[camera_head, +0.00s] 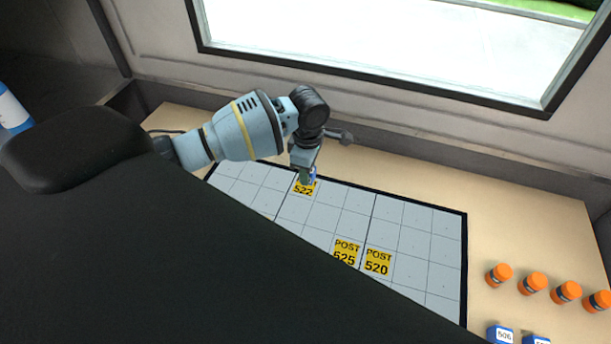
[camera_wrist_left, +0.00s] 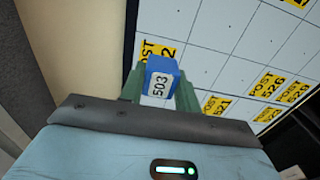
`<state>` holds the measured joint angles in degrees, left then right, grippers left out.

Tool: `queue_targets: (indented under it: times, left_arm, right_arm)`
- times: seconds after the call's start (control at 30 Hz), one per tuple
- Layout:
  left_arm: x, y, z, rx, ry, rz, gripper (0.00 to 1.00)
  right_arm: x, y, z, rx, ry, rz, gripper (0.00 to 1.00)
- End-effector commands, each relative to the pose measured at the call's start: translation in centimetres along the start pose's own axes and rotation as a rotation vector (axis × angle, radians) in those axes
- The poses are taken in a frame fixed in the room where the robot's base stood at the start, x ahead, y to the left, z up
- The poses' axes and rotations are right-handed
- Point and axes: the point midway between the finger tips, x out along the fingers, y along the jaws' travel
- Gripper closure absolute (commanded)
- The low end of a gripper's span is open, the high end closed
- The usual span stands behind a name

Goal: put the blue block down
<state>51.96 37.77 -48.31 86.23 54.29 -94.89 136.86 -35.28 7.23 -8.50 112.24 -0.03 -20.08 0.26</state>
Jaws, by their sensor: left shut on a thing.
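The blue block (camera_wrist_left: 162,76), with a white label reading 503, is between the green fingers of my left gripper (camera_wrist_left: 160,88) in the left wrist view. The gripper is shut on it. In the head view my left gripper (camera_head: 306,174) points down at the far edge of the gridded board (camera_head: 418,240), right by the yellow tag 522 (camera_head: 303,189). Only a sliver of the blue block (camera_head: 313,172) shows there. I cannot tell whether the block touches the board. My right gripper is not in view.
Yellow tags POST 525 (camera_head: 345,254) and POST 520 (camera_head: 378,262) lie on the board. Several orange cylinders (camera_head: 533,283) stand on the table (camera_head: 520,235) to the right, with blue blocks (camera_head: 500,334) in front. A window wall rises behind. A large dark shape covers the lower left.

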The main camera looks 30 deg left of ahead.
Motion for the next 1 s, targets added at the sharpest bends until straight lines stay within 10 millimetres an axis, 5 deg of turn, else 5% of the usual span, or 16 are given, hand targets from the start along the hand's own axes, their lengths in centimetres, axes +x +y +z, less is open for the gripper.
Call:
queue_targets:
  times: [0.3, 0.73, 0.77, 0.9, 1.0]
  left_arm:
    - [3.5, 0.5, -0.9, -0.002, 0.002, -0.002, 0.90]
    - [3.8, 0.5, -0.8, -0.002, 0.001, 0.002, 0.90]
    - [3.8, 0.5, -0.8, -0.002, 0.001, 0.003, 0.67]
    - [3.8, 0.5, -0.8, -0.002, 0.001, 0.002, 0.48]
    - [3.8, 0.5, -0.8, -0.002, 0.001, 0.002, 0.46]
  right_arm:
    - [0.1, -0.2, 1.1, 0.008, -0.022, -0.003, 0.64]
    - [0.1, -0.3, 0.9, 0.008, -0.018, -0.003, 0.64]
    - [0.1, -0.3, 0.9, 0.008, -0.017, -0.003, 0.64]
    - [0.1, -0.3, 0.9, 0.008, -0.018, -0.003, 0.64]
    - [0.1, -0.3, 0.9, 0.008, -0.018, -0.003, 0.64]
